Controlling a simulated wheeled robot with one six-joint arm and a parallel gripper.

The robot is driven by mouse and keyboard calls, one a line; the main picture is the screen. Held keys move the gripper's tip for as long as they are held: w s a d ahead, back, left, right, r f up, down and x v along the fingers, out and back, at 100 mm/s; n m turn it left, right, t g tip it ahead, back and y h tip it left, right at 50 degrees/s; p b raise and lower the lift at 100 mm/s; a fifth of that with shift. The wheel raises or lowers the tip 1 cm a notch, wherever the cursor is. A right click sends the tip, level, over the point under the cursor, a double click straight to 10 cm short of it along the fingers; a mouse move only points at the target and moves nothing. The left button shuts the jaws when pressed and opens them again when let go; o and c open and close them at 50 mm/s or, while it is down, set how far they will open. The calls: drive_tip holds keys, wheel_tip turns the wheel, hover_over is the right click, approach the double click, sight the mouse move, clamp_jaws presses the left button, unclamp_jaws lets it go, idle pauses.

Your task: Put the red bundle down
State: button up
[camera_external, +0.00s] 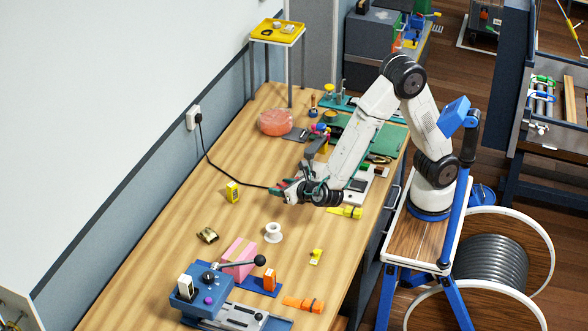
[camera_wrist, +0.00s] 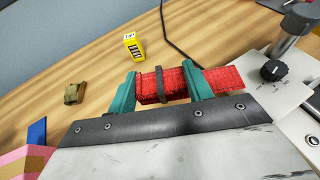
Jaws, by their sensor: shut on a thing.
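My gripper (camera_wrist: 163,90) is shut on the red bundle (camera_wrist: 176,83), a rolled red strap with a dark band around its middle. The teal fingers stand on its left and right sides in the wrist view. In the external view my gripper (camera_external: 282,189) is low over the middle of the wooden workbench (camera_external: 180,190), and the bundle is mostly hidden by the fingers. I cannot tell whether the bundle touches the bench top.
A yellow box (camera_external: 232,191) stands left of my gripper, near a black cable (camera_external: 215,163). A white spool (camera_external: 273,232), a brass-coloured piece (camera_external: 207,235) and a blue machine (camera_external: 205,290) are nearer the front. A grey device (camera_wrist: 285,70) stands close on the right. Bare bench lies left of the gripper.

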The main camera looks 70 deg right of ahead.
sight(283, 215)
wheel_tip(283, 215, down, 10)
drive_tip(key=shift+a+r, duration=0.1)
drive_tip(key=shift+r, duration=0.05)
idle(0.3)
drive_tip(key=o, duration=1)
drive_tip(key=shift+c, duration=0.2)
